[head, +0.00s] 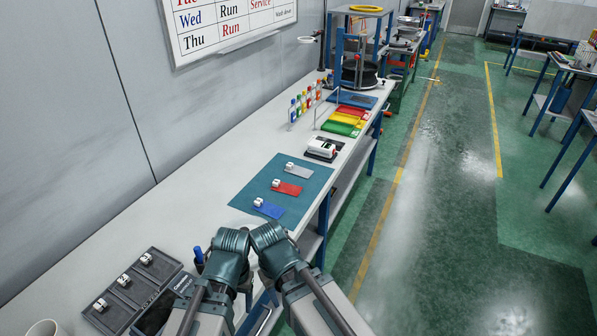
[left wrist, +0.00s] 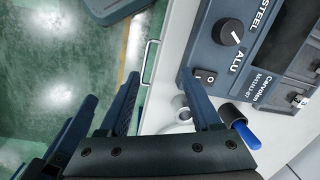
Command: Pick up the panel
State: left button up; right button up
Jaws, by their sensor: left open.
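Three flat panels lie on a teal mat (head: 246,193) on the bench: a grey one (head: 299,171), a red one (head: 287,188) and a blue one (head: 269,210). A small white block sits at the left end of each. Both my arms show low in the head view, close together in front of the mat. My left gripper (left wrist: 160,90) is open and empty in the left wrist view, over the bench's front edge beside a dark machine. Its fingertips do not show clearly in the head view. I cannot make out the right gripper's jaws.
The dark machine (left wrist: 213,60) has a knob and a switch, with a blue-handled tool (left wrist: 246,134) beside it. A dark tray (head: 128,284) with several white blocks stands at lower left. Coloured panels (head: 345,124), small bottles and a rack stand farther back.

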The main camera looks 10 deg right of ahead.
aim_at(291, 168)
jog(key=i+l, duration=0.1)
jog(key=l, duration=0.3)
jog(key=i+l, duration=0.15)
jog(key=l, duration=0.3)
jog(key=i+l, duration=0.1)
jog(key=l, duration=0.3)
jog(key=i+l, duration=0.15)
jog(key=l, duration=0.25)
jog(key=i+l, duration=0.1)
jog(key=l, duration=0.3)
jog(key=i+l, duration=0.15)
jog(key=l, duration=0.3)
jog(key=i+l, duration=0.1)
jog(key=l, duration=0.3)
jog(key=z, duration=0.05)
